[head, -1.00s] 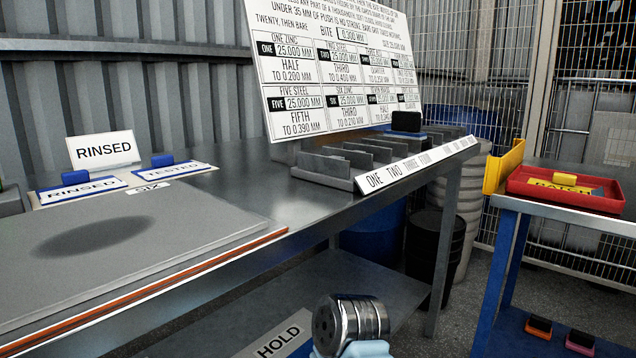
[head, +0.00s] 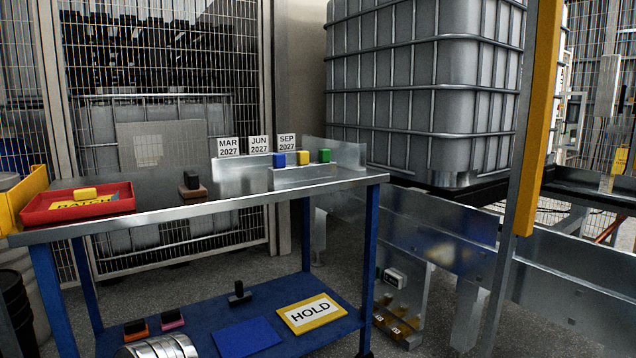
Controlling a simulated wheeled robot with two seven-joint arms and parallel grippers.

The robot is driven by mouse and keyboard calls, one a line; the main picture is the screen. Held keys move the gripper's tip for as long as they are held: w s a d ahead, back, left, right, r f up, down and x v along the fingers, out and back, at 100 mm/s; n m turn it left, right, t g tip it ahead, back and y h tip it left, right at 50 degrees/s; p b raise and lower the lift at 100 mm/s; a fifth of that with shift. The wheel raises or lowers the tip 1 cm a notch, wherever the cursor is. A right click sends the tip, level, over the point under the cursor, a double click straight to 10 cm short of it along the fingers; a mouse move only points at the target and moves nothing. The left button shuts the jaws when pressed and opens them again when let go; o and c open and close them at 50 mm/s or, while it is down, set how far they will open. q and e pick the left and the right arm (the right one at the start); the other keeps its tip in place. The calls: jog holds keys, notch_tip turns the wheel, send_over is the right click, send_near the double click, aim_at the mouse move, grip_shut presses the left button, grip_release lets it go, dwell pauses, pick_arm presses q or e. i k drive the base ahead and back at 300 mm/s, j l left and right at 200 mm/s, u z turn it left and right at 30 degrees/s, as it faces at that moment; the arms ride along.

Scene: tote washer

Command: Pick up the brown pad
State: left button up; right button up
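A brown pad (head: 193,193) with a black block-shaped grip (head: 191,180) on top sits on the upper surface of the blue-legged table (head: 240,203), right of the red tray (head: 78,205). It stands clear of the tray and of the metal holder to its right. Neither of my grippers shows in the head view. Only a silver ribbed part of one of my arms shows at the bottom edge, low in front of the table.
A metal holder (head: 318,178) with blue, yellow and green blocks stands right of the pad, below date cards. The lower shelf (head: 195,340) holds small black-gripped pads, a blue sheet and a HOLD sign (head: 311,313). A yellow post (head: 539,110) rises at the right.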

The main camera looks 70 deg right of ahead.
aim_at(193, 188)
jog(key=z, duration=1.6)
jog(key=i+j, duration=0.4)
jog(key=j, duration=0.15)
